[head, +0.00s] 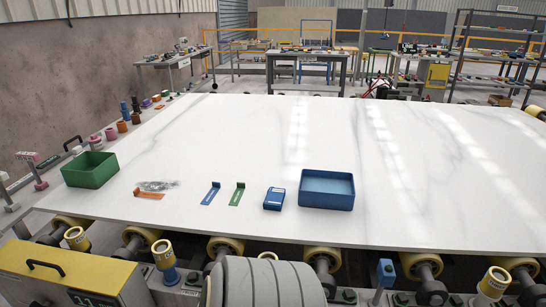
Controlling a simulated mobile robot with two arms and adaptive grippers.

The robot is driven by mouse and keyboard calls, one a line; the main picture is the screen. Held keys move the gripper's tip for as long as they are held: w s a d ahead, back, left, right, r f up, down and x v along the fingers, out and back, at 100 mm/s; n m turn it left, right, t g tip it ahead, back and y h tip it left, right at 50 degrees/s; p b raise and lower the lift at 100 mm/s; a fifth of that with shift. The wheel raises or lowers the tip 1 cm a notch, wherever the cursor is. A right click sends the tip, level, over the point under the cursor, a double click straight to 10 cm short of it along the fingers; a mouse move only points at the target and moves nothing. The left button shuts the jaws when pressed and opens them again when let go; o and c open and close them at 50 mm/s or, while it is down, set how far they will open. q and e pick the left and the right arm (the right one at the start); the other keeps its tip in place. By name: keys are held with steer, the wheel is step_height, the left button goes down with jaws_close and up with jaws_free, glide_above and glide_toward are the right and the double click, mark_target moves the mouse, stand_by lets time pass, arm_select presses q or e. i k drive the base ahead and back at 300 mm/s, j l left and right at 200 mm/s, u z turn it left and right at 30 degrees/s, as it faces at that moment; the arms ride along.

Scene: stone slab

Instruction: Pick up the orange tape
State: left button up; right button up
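An orange piece (150,195), which looks like the orange tape, lies on the white stone slab (420,200) near its front left. It is a flat strip with a small raised end at its left. A crumpled grey, clear-looking thing (160,185) lies right behind it; I cannot tell whether they touch. Neither of my grippers shows in the head view.
A green bin (90,170) stands left of the orange piece. To its right are a blue strip (211,194), a green strip (237,195), a blue box (274,199) and an open blue tray (327,201). The slab's middle and right are clear. Yellow rollers (225,246) line its front.

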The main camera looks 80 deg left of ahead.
mark_target(138, 193)
steer(key=u, duration=2.8)
